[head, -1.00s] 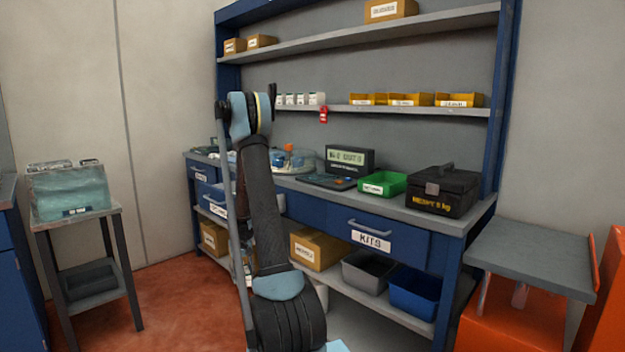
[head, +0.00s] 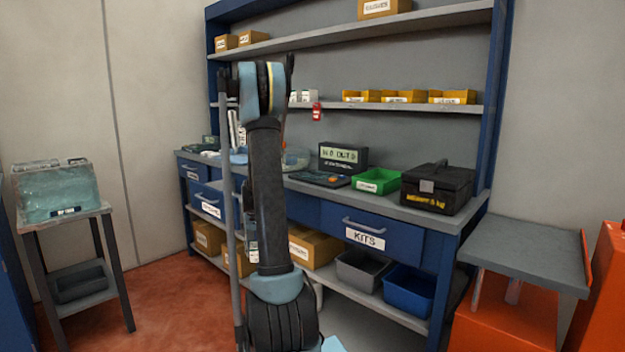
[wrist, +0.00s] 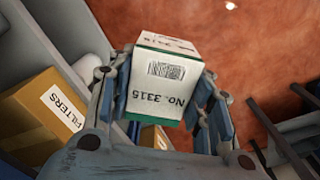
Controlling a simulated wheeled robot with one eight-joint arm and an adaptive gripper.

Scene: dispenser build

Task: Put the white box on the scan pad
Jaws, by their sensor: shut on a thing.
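The white box (wrist: 165,85) has green edges, a barcode and the print "No. 3315", upside down in the wrist view. My gripper (wrist: 168,105) is shut on it, with a finger at each side. In the head view my arm hides most of the gripper, and I cannot make out the box clearly. A flat dark pad (head: 318,179) lies on the bench in front of a small display (head: 343,157). It may be the scan pad, but no name on it is readable. Nothing is seen lying on it.
Below are the KITS drawer (head: 365,239) and a lower shelf with bins. A FILTERS box (wrist: 45,115) is near my gripper.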

